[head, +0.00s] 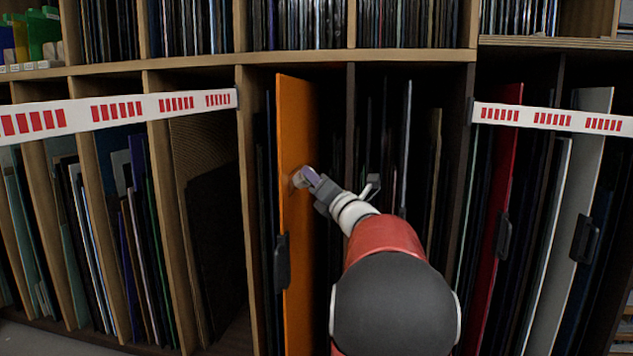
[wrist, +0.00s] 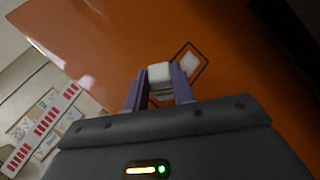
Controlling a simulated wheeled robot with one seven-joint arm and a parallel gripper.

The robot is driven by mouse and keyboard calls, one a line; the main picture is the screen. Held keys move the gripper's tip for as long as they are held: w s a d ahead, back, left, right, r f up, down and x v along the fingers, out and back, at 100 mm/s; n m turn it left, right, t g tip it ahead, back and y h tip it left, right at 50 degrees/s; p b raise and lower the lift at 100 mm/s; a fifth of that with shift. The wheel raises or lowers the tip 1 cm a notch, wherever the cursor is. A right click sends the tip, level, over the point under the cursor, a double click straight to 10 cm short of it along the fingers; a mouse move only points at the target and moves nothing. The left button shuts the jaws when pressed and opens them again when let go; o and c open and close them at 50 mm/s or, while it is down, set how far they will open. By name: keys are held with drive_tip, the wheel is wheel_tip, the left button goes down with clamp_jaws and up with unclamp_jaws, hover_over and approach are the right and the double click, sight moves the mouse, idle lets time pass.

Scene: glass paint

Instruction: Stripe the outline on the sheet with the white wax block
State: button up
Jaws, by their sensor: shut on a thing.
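The orange glossy sheet (head: 296,120) stands upright in a rack slot, its broad face toward the right; it fills much of the wrist view (wrist: 120,35). A dark four-sided outline (wrist: 203,75) is on its face, with a pale patch inside that could be wax or a reflection; I cannot tell which. My gripper (head: 308,176) is shut on the white wax block (wrist: 159,74), which sits between the purple fingers (wrist: 158,92).
A black clip or handle (head: 282,262) is on the sheet's front edge. Wooden dividers (head: 245,200) and dark sheets flank the slot. Red-and-white barriers cross at left (head: 130,109) and right (head: 560,118). A red sheet (head: 497,190) stands further right.

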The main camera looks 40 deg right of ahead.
drive_tip(key=shift+s+a, duration=0.45)
drive_tip(key=shift+a, duration=0.1)
drive_tip(key=s+d, duration=0.4)
drive_tip(key=shift+s+p, duration=0.3)
drive_tip(key=shift+p, duration=0.1)
drive_tip(key=shift+s+d+p, duration=0.3)
drive_tip(key=shift+s+d, duration=0.65)
drive_tip(key=shift+s, duration=0.2)
